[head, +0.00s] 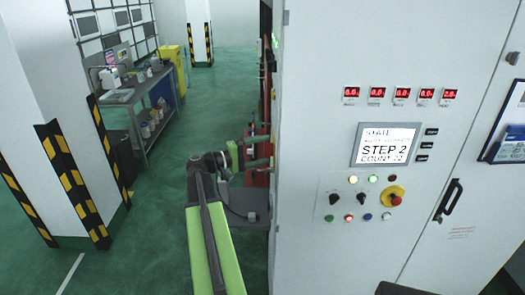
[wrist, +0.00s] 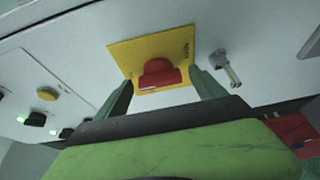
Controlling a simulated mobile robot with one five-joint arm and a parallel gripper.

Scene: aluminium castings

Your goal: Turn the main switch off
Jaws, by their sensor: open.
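In the wrist view a red switch handle (wrist: 160,74) sits on a square yellow plate (wrist: 122,52) on a pale panel. Its broad part lies roughly across the picture. My gripper (wrist: 161,80) is open, with one dark green finger on each side of the red handle. I cannot tell whether either finger touches it. In the head view my arm reaches forward left of the tall cabinet, and my gripper's end is small and partly unclear there. That view does not show the square yellow plate.
The wrist view shows a metal handle (wrist: 226,68) close right of the plate and a yellow button (wrist: 47,94) left. In the head view the grey cabinet (head: 330,120) fills the right, with a red knob (head: 396,199). A striped pillar (head: 75,180) and workbench (head: 150,90) stand left.

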